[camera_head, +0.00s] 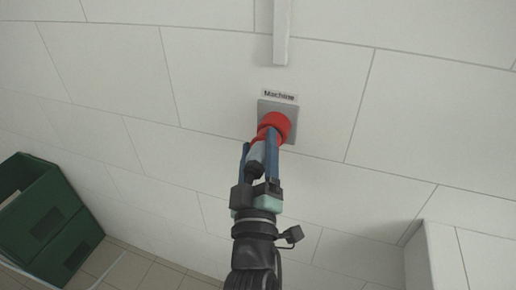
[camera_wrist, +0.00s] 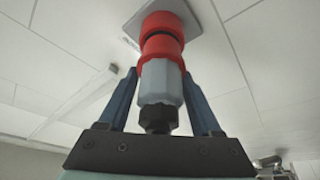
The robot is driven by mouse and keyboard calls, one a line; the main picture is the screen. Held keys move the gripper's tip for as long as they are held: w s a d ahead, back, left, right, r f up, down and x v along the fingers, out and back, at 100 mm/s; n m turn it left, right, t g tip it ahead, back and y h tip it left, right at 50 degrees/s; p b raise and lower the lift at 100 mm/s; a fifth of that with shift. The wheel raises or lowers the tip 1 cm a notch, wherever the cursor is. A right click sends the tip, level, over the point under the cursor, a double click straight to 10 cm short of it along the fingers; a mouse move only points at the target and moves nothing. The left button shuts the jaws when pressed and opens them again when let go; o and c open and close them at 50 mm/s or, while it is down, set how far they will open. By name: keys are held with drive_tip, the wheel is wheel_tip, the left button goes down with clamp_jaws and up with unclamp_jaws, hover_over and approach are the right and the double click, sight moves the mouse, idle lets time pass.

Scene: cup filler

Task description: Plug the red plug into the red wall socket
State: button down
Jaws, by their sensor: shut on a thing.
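The red wall socket (camera_head: 275,123) sits on a grey plate (camera_head: 291,106) on the white tiled wall, under a small label that reads "Machine". The plug, with a red front and a grey body (camera_head: 257,152), is between the fingers of my gripper (camera_head: 261,150), which is shut on it. In the wrist view the plug (camera_wrist: 161,82) points up in line with the socket (camera_wrist: 163,22). A dark ring lies between the two red parts. The plug's front meets the socket or is very close to it; its depth inside cannot be told. My gripper also shows there (camera_wrist: 161,85).
A pale conduit (camera_head: 281,32) runs down the wall above the label. Green crates (camera_head: 45,215) are stacked at the lower left on the tiled floor. A white block (camera_head: 440,255) stands out at the lower right. The wall around the socket is clear.

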drive_tip(key=shift+w+d+r, duration=0.1)
drive_tip(key=shift+w+d, duration=0.05)
drive_tip(key=shift+w, duration=0.2)
unclamp_jaws()
drive_tip(key=shift+s+f, duration=0.35)
drive_tip(key=shift+s, duration=0.1)
drive_tip(key=b+v, duration=0.4)
drive_tip(key=v, duration=0.6)
drive_tip(key=shift+s, duration=1)
